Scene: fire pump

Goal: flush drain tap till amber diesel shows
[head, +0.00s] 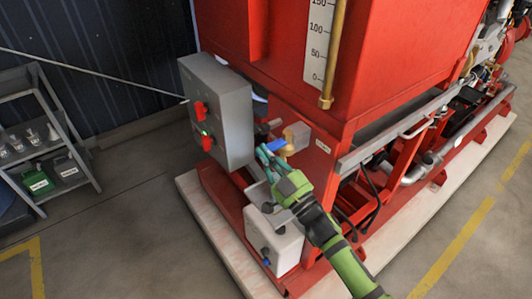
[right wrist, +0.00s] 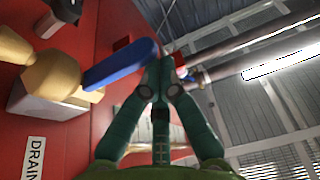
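The brass drain tap (head: 287,150) is on the red tank's side, with a blue lever handle (head: 277,146). In the right wrist view the tap body (right wrist: 52,75) is at the left and its blue lever (right wrist: 120,66) points toward my fingers. A "DRAIN" label (right wrist: 35,158) is below it. My right gripper (head: 265,155) is at the lever's free end. In the right wrist view its teal fingertips (right wrist: 161,72) are together, beside or touching the lever tip; I cannot tell contact. No diesel is visible. My left gripper is out of view.
A grey control box (head: 218,110) with red switches is left of the tap. A white container (head: 275,240) stands below. A scale (head: 319,45) and brass tube (head: 334,60) are on the tank. The floor at left is clear.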

